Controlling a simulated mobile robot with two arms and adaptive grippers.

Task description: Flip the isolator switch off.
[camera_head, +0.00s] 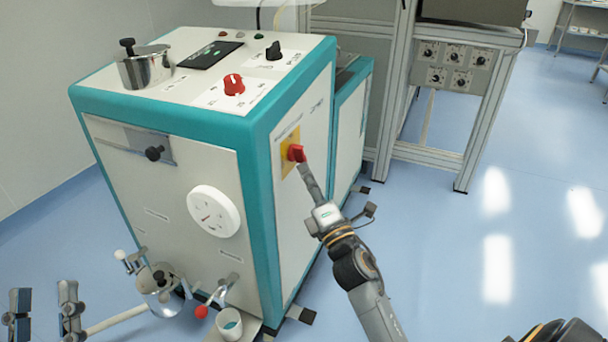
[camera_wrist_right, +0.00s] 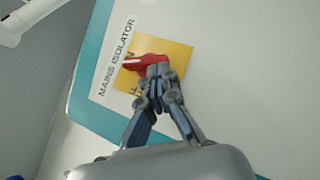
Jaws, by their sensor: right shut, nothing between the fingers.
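The isolator switch is a red rotary handle (camera_head: 296,153) on a yellow plate (camera_head: 287,164), on the right side panel of the teal-edged machine. In the right wrist view the red handle (camera_wrist_right: 150,63) has a white mark at its left end and sits below the "MAINS ISOLATOR" label (camera_wrist_right: 116,62). The yellow plate's markings are partly hidden by the fingers. My right gripper (camera_wrist_right: 157,78) is shut and empty, its fingertips at the handle's near edge; I cannot tell if they touch. My left gripper (camera_head: 45,300) is open and empty at the lower left, away from the switch.
The machine top (camera_head: 190,97) carries a red knob (camera_head: 234,84), a black knob (camera_head: 274,50) and a metal pot (camera_head: 145,67). A white dial (camera_head: 213,211), a small cup (camera_head: 230,324) and a red ball handle (camera_head: 201,312) are on its front side.

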